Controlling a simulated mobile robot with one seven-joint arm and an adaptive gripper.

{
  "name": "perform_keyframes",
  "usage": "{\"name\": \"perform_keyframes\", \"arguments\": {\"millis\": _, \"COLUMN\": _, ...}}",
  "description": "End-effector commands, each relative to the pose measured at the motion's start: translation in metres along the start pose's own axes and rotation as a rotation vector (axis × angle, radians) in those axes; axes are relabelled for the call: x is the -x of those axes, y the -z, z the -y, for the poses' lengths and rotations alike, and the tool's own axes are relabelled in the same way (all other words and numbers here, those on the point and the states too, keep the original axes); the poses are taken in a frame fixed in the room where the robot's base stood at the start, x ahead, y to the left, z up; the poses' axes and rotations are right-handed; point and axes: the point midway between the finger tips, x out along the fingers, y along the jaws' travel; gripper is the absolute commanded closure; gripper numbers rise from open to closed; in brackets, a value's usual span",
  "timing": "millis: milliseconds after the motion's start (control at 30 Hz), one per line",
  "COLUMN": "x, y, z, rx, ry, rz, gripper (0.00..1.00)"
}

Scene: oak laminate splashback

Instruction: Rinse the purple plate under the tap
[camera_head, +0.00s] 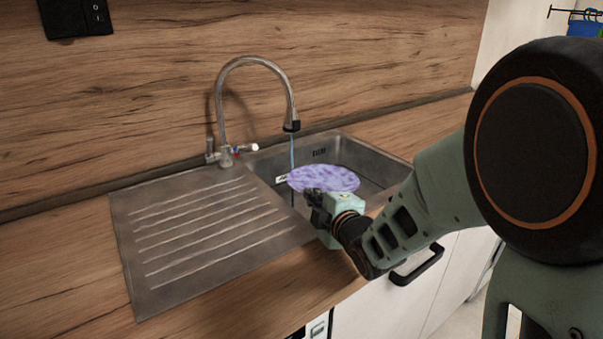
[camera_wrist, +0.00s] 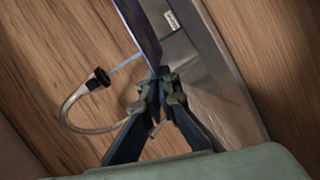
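The purple plate (camera_head: 322,178) is over the sink basin in the head view. In the wrist view the plate (camera_wrist: 140,32) shows edge-on, with its lower edge between my fingertips. My gripper (camera_head: 312,194) is shut on the plate's near edge at the front of the sink; its fingers (camera_wrist: 160,82) meet at the rim in the wrist view. The tap (camera_head: 262,62) arches over the basin, and a thin blue stream of water (camera_head: 292,150) falls from its spout just behind or onto the plate; I cannot tell exactly where it lands. The tap also shows in the wrist view (camera_wrist: 72,108).
The steel sink basin (camera_head: 385,163) lies under the plate, with a ribbed drainboard (camera_head: 200,235) to its left. The wooden counter (camera_head: 60,265) is clear. A wooden splashback (camera_head: 150,90) rises behind the tap. A black cabinet handle (camera_head: 418,265) is below my forearm.

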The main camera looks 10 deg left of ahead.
Motion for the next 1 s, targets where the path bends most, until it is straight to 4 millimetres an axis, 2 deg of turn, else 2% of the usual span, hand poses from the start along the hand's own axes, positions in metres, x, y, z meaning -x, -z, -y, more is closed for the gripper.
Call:
{"name": "perform_keyframes", "arguments": {"millis": 367, "x": 0.003, "y": 0.000, "z": -0.004, "rx": 0.001, "ry": -0.004, "rz": 0.000, "gripper": 1.00}}
{"name": "perform_keyframes", "arguments": {"millis": 1000, "x": 0.055, "y": -0.006, "z": -0.032, "rx": 0.001, "ry": -0.004, "rz": -0.001, "gripper": 1.00}}
